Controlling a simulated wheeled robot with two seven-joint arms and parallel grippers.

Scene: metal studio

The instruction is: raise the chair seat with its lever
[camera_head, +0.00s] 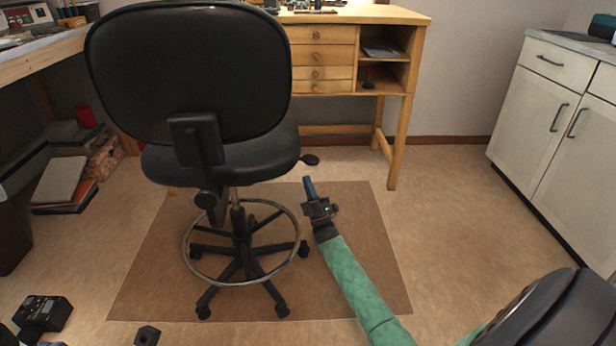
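A black office chair (190,75) stands left of centre with its back toward me. Its seat (250,160) sits on a central post above a ring footrest (187,250) and a wheeled base. A small black lever paddle (310,159) sticks out past the right side of the seat. My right gripper (308,184), at the end of my green-sleeved arm, points up just below the paddle, with a small gap showing between them. Its fingers overlap in this view, so their opening is unclear. Black parts at the lower left edge (42,313) may belong to my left gripper; its fingers cannot be made out.
The chair stands on a brown floor mat (375,240). A wooden desk with drawers (320,55) stands behind it. White cabinets (550,110) are at the right, and boxes and books (65,180) at the left. The floor right of the mat is clear.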

